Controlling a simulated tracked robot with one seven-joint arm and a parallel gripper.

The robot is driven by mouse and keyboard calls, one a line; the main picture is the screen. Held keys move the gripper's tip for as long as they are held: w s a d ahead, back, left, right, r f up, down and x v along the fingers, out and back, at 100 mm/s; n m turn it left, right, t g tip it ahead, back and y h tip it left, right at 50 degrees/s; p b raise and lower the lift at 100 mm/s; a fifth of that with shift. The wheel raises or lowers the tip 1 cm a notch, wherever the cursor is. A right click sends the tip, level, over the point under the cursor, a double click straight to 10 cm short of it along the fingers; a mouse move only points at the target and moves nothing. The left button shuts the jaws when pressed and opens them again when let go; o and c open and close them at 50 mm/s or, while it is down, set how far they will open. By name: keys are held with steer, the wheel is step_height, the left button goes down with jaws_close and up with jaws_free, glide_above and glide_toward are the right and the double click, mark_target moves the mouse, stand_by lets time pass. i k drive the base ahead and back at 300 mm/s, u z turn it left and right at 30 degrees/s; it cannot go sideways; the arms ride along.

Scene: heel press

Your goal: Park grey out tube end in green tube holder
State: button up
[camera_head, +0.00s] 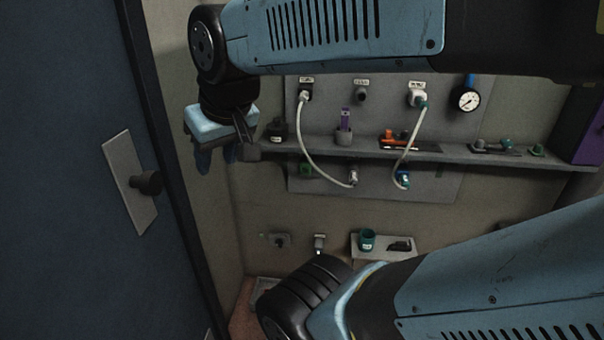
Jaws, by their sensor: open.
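A pale tube (318,157) hangs in a curve from a dark labelled port (304,95) on the wall panel. Its lower end, which looks like the grey tube end (352,176), sits at a fitting below the shelf. The green tube holder (306,170) is on the lower panel, left of that end, with no tube visible in it. My gripper (215,158) is open and empty at the left, pointing down, apart from the tube and left of the green holder. The inside of the holder is too small to make out.
A second pale tube (411,140) runs from a white port to a blue holder (403,181). A shelf (460,155) with small items crosses the wall. A pressure gauge (465,98) is upper right. A dark blue door (70,200) stands close at left.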

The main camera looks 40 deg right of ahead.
mark_target(354, 176)
steer(key=z, duration=1.1)
steer(key=i, duration=0.1)
steer(key=u, duration=2.35)
steer(key=k, duration=2.35)
steer(key=z, duration=0.65)
steer(key=i, duration=0.9)
steer(key=z, duration=0.05)
